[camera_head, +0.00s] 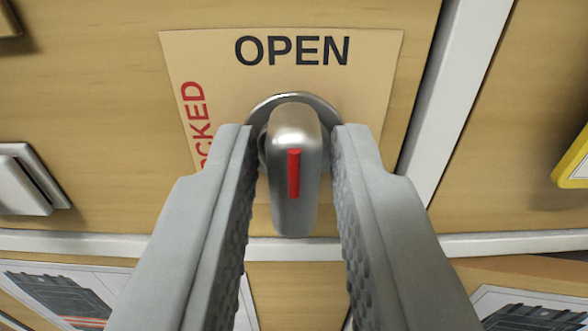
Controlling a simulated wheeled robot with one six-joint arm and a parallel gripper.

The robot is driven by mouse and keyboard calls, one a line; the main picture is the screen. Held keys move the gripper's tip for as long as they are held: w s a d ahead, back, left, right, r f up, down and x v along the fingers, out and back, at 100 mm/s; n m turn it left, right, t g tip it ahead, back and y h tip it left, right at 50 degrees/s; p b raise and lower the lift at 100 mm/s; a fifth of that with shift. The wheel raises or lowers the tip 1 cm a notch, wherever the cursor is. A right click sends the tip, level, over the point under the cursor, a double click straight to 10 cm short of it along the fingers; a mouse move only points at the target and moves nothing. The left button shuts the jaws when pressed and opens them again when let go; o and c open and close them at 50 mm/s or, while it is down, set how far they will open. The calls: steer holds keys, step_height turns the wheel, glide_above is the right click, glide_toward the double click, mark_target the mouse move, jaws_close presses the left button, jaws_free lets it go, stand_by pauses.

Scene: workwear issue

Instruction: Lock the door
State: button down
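A metal turn knob (294,135) with a red mark on its front sits on a round base on the wooden door (100,110). The knob stands upright in the picture, its long handle running up and down. Behind it is a tan label (370,80) with "OPEN" in black across the top and red lettering ending in "OCKED" running up its left side. My gripper (295,140) is open, with one finger on each side of the knob. The left finger is close to the knob's left side and the right finger close to its right; contact is not clear.
A light metal strip (465,80) runs down the right of the door, and another (500,243) crosses below. A grey switch-like fitting (28,180) is at the left. A yellow-edged sign (572,160) is at the right edge. Pictured cards show at the bottom.

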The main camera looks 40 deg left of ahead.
steer(key=shift+n, duration=0.4)
steer(key=n, duration=0.3)
steer(key=shift+n, duration=0.4)
steer(key=n, duration=0.4)
steer(key=shift+s+a+n, duration=0.1)
steer(key=shift+n, duration=0.2)
steer(key=n, duration=0.4)
steer(key=shift+f, duration=0.15)
steer(key=n, duration=0.4)
steer(key=shift+n, duration=0.3)
steer(key=shift+f, duration=0.1)
steer(key=c, duration=1.4)
jaws_free()
steer(key=shift+a, duration=0.1)
steer(key=shift+c, duration=0.2)
